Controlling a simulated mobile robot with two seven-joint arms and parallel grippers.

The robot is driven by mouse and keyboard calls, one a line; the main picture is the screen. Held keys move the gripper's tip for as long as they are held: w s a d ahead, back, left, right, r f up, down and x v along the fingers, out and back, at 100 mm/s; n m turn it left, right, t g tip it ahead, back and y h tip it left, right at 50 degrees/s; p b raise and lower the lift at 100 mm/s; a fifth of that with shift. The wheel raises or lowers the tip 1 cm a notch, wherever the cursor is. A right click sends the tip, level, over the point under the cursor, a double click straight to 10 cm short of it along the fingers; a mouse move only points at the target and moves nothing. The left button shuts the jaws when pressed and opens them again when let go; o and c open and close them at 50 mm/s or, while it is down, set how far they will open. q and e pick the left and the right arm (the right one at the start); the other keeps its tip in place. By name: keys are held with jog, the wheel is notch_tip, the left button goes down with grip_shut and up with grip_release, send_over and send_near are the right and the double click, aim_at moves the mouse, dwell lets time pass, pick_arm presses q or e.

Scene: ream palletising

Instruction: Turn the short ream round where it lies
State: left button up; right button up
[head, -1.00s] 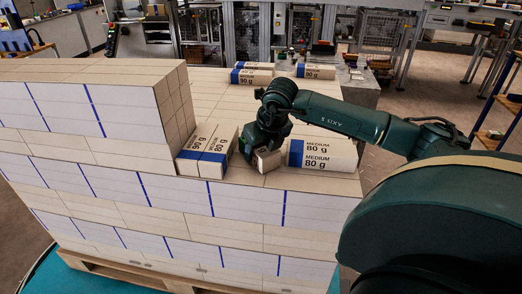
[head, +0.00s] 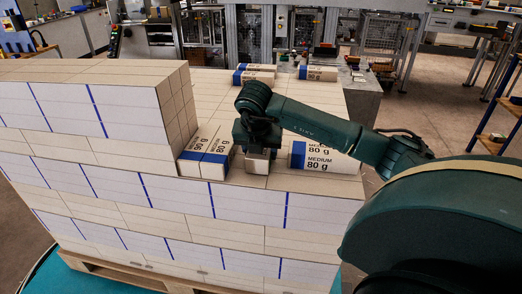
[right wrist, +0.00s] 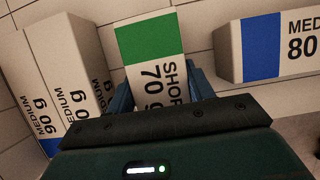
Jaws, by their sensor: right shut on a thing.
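The short ream (head: 257,165) is a white block in the gap of the top layer between medium reams, its plain end facing front in the head view. In the right wrist view the short ream (right wrist: 150,40) shows a green band at its far end and the print "SHOR… 70 g"; its near part is hidden by my gripper. My right gripper (head: 258,152) is shut on it from above, with blue fingers on both sides in the right wrist view (right wrist: 161,92). Whether it touches the layer below I cannot tell. My left gripper is not in view.
Two medium reams (head: 206,150) lie close on the left, and a medium 80 g ream (head: 325,160) lies on the right. A higher stack (head: 130,105) stands at the left. Several reams (head: 254,76) lie at the far edge; the layer's middle is clear.

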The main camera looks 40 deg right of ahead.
jog(key=shift+f+b, duration=0.1)
jog(key=shift+b, duration=0.2)
dwell(0.4)
jog(key=o, duration=1.2)
